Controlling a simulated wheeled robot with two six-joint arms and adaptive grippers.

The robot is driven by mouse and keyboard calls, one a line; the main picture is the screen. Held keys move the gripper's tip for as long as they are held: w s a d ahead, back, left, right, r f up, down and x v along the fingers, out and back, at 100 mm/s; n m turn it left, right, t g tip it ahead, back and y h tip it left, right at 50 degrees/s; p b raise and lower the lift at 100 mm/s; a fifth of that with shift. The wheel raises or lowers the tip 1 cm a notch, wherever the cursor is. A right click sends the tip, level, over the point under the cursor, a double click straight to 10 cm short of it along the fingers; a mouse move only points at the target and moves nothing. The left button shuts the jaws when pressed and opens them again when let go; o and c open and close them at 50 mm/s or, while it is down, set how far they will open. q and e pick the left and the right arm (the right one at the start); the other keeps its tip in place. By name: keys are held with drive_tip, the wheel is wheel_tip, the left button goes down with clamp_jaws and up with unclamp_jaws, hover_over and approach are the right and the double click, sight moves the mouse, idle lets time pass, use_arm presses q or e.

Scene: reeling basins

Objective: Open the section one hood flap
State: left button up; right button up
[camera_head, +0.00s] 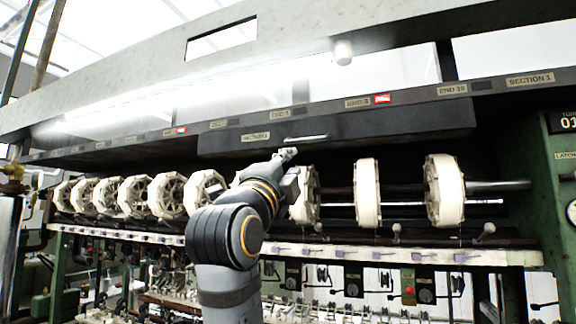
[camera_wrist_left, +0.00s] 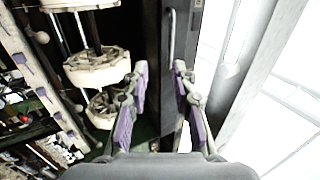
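The hood flap (camera_head: 370,128) is a long dark panel under the hood's front edge. It hangs closed, as far as I can tell, with a small blurred label on it. Its handle (camera_head: 305,139) is a thin pale bar near the panel's lower middle. My left gripper (camera_head: 287,153) is just below and left of the handle. In the left wrist view, my left gripper (camera_wrist_left: 160,68) is open and empty, its purple-padded fingers apart. The handle (camera_wrist_left: 171,35) lies ahead of the fingertips, roughly between their lines, and appears apart from them. My right gripper is not in view.
Several cream reels (camera_head: 367,193) hang in a row below the flap, close to my left arm. A label reading SECTION 1 (camera_head: 530,79) is on the hood rail at right. A green machine post (camera_head: 560,200) stands at far right.

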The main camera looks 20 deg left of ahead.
sight(304, 140)
use_arm(q)
drive_tip(key=p+x, duration=0.3)
drive_tip(key=r+p+x, duration=0.1)
drive_tip(key=p+x, duration=0.2)
drive_tip(key=x, duration=0.1)
drive_tip(key=s+r+p+x, duration=0.1)
drive_tip(key=p+x, duration=0.2)
drive_tip(key=shift+w+d+r, duration=0.1)
drive_tip(key=shift+w, duration=0.15)
drive_tip(key=shift+w+r+p, duration=0.2)
drive_tip(key=shift+w+p, duration=0.15)
drive_tip(key=shift+w, duration=0.3)
clamp_jaws()
